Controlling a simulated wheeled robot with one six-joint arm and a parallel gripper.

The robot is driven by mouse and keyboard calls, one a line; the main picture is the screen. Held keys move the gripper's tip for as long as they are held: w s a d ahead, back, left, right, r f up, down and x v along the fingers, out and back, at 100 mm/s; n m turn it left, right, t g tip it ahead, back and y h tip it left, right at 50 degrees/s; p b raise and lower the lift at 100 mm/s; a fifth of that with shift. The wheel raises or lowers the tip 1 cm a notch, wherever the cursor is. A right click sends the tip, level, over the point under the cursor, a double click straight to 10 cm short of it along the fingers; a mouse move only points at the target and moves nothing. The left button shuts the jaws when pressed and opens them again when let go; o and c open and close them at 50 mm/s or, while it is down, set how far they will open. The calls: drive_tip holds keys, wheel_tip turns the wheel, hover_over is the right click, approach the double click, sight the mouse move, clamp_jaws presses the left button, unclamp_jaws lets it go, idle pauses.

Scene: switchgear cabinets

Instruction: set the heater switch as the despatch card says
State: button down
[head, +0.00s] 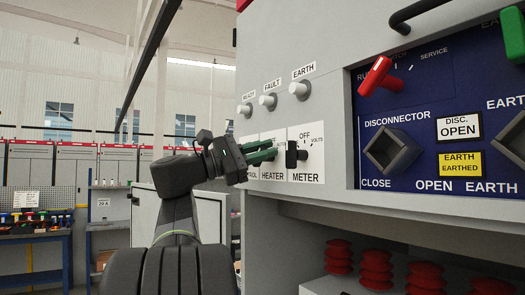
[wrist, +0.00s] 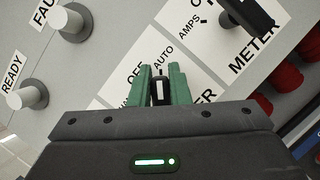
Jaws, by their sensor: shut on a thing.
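The heater switch is a small black knob with a white mark, seen in the wrist view (wrist: 158,90) between my green fingers. Its white plate (head: 271,176) reads HEATER; OFF and AUTO show beside the knob in the wrist view. My gripper (head: 264,153) reaches in from the left and is shut on the knob; it also shows in the wrist view (wrist: 158,84). The mark runs roughly along the fingers, near the AUTO side, but the exact setting is hard to tell. The fingers hide part of the plate. I cannot make out a despatch card.
The METER switch (head: 292,154) is close on the right. READY, FAULT (head: 268,101) and EARTH (head: 299,89) lamps sit above. A blue panel with a red handle (head: 375,76) is further right. Red insulators (head: 376,268) stand below.

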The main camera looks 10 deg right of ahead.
idle(0.3)
drive_tip(key=c, duration=1.4)
unclamp_jaws()
drive_tip(key=shift+o, duration=0.2)
drive_tip(key=b+v, duration=0.2)
drive_tip(key=v, duration=1.1)
drive_tip(key=shift+a+b, duration=0.35)
drive_tip(key=shift+a, duration=0.05)
drive_tip(key=p+x, duration=0.2)
drive_tip(key=x, duration=1.2)
drive_tip(key=shift+f+p, duration=0.15)
drive_tip(key=shift+p, duration=0.2)
drive_tip(key=shift+a, duration=0.1)
